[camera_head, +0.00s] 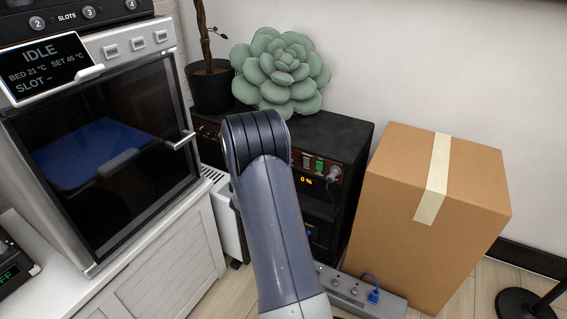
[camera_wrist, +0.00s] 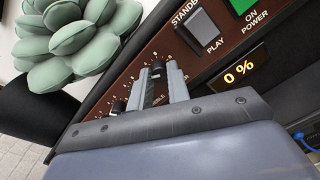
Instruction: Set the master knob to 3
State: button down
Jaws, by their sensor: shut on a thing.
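The black amplifier (camera_head: 340,135) stands on the floor, with a brown control panel (camera_wrist: 215,62) on its front. In the wrist view my gripper (camera_wrist: 157,80) is shut on a small dark knob (camera_wrist: 157,68) on this panel, one finger on each side. Scale numbers show around the knob, but its pointer setting is not clear. Partly hidden lettering by the fingers seems to end in "BLE". No "master" label is readable. Another dark knob (camera_wrist: 118,106) sits to the left. The display (camera_wrist: 240,70) reads 0 %. In the head view my arm hides the gripper and knobs.
A standby switch (camera_wrist: 203,30) and a green power switch (camera_wrist: 243,6) are near the fingers. A succulent-shaped cushion (camera_head: 280,70) and a potted plant (camera_head: 210,88) are on the amplifier. A cardboard box (camera_head: 420,210) stands right; a power strip (camera_head: 355,292) lies in front.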

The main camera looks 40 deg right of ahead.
dwell(0.3)
jog(key=c, duration=1.3)
grip_release()
jog(key=shift+c, duration=0.2)
jog(key=p+v, duration=0.3)
jog(key=v, duration=0.7)
jog(key=shift+s+a, duration=0.2)
jog(key=shift+a, duration=0.15)
jog(key=shift+d+f, duration=0.15)
jog(key=b+x, duration=0.3)
jog(key=x, duration=0.7)
jog(key=shift+w+d, duration=0.2)
jog(key=shift+d, duration=0.05)
jog(key=shift+a, duration=0.1)
